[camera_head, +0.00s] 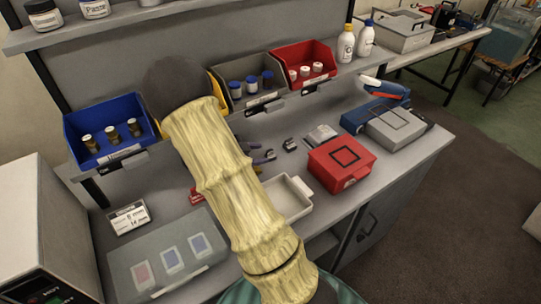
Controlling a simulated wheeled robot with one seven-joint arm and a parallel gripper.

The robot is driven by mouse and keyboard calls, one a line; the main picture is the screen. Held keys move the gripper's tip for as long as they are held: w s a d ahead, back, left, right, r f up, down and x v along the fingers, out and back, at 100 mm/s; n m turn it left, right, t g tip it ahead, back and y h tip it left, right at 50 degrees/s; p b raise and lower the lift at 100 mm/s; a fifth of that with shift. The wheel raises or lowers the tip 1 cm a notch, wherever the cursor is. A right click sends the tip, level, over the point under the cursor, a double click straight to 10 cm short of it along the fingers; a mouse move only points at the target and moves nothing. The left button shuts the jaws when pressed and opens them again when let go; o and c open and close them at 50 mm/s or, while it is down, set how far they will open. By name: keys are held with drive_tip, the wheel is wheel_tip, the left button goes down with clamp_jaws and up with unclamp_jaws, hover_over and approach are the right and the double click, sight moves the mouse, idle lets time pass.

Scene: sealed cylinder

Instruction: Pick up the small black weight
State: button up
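A small black object (290,144), which may be the black weight, sits on the grey bench top right of my arm. It is too small to make out clearly. My arm, in a ribbed cream cover with a dark rounded end, rises from the bottom middle and crosses the bench. I cannot see my gripper's fingers. The arm hides part of the bench behind it. Small dark and bluish items (264,157) lie close beside the arm, left of the black object, and are hard to tell apart.
Blue (92,116), grey (243,105) and red (287,55) bins line the back. A translucent case (125,240) lies at front left.

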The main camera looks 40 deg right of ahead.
sight(268, 154)
drive_tip(key=x, duration=0.5)
drive_tip(key=shift+w+a+f, duration=0.1)
drive_tip(key=shift+w+f, duration=0.05)
drive_tip(key=c, duration=0.8)
